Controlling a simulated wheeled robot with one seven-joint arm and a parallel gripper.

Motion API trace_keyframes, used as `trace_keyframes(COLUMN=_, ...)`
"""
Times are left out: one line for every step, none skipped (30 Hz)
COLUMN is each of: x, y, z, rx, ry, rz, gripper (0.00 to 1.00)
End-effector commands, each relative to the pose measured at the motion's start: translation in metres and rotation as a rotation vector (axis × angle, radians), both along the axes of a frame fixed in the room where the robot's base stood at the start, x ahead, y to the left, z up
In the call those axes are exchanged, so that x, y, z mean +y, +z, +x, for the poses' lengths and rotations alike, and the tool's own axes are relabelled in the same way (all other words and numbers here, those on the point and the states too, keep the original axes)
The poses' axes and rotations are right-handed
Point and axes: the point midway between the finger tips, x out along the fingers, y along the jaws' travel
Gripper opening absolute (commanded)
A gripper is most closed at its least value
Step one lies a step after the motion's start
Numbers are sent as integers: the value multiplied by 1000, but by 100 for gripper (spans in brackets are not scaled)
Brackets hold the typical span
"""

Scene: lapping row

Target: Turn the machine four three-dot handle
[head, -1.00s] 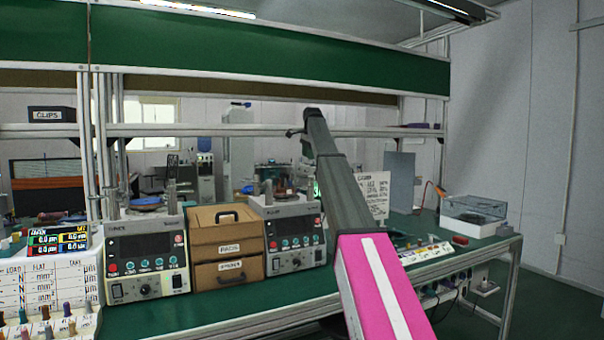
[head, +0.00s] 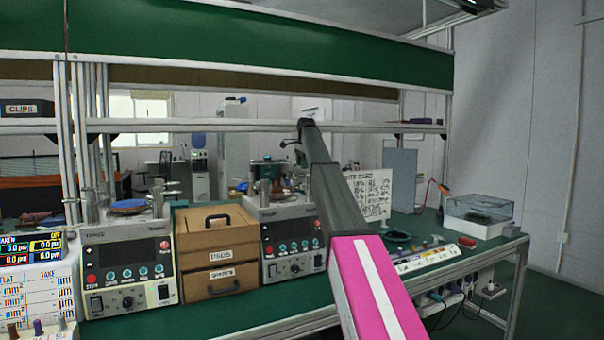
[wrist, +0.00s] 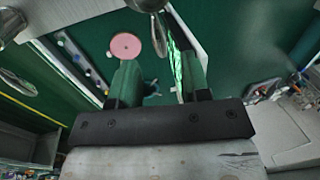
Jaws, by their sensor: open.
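Two lapping machines stand on the green bench in the head view, one at left (head: 128,262) and one right of centre (head: 290,240). Each has a dark screen, a row of buttons and a dark knob on its front. I cannot make out a machine number or a three-dot handle. My gripper (wrist: 155,78) is open in the wrist view, with nothing between its fingers. A round pink disc (wrist: 125,46) shows just beyond the left fingertip, and a metal cylinder (wrist: 147,4) at the top edge. My arm hides part of the bench in the head view.
A brown drawer box (head: 217,250) stands between the machines. A white card stand (head: 373,195) and a clear-lidded box (head: 478,214) are at right. A shelf rail (head: 215,126) crosses above the bench. A labelled white rack (head: 35,290) is at lower left.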

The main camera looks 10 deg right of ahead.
Motion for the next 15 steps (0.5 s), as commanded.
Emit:
trace_keyframes(x=1, y=-10, z=1, rx=2, ry=0, rz=-1, gripper=43)
trace_keyframes(x=1, y=-15, z=2, rx=1, ry=0, rz=0, gripper=43)
trace_keyframes(x=1, y=-21, z=3, rx=1, ry=0, rz=0, gripper=43)
trace_keyframes(x=2, y=-25, z=4, rx=0, ry=0, rz=0, gripper=43)
trace_keyframes(x=2, y=-29, z=5, rx=0, ry=0, rz=0, gripper=43)
trace_keyframes(x=2, y=-33, z=6, rx=0, ry=0, rz=0, gripper=43)
trace_keyframes(x=2, y=-36, z=6, rx=1, ry=0, rz=0, gripper=43)
trace_keyframes(x=2, y=-38, z=7, rx=0, ry=0, rz=0, gripper=43)
trace_keyframes(x=3, y=-39, z=7, rx=0, ry=0, rz=0, gripper=43)
trace_keyframes(x=2, y=-40, z=7, rx=0, ry=0, rz=0, gripper=43)
trace_keyframes(x=3, y=-41, z=7, rx=0, ry=0, rz=0, gripper=43)
trace_keyframes(x=3, y=-41, z=8, rx=0, ry=0, rz=0, gripper=43)
trace_keyframes(x=3, y=-41, z=8, rx=0, ry=0, rz=0, gripper=43)
trace_keyframes(x=3, y=-41, z=8, rx=0, ry=0, rz=0, gripper=43)
trace_keyframes(x=3, y=-41, z=8, rx=0, ry=0, rz=0, gripper=43)
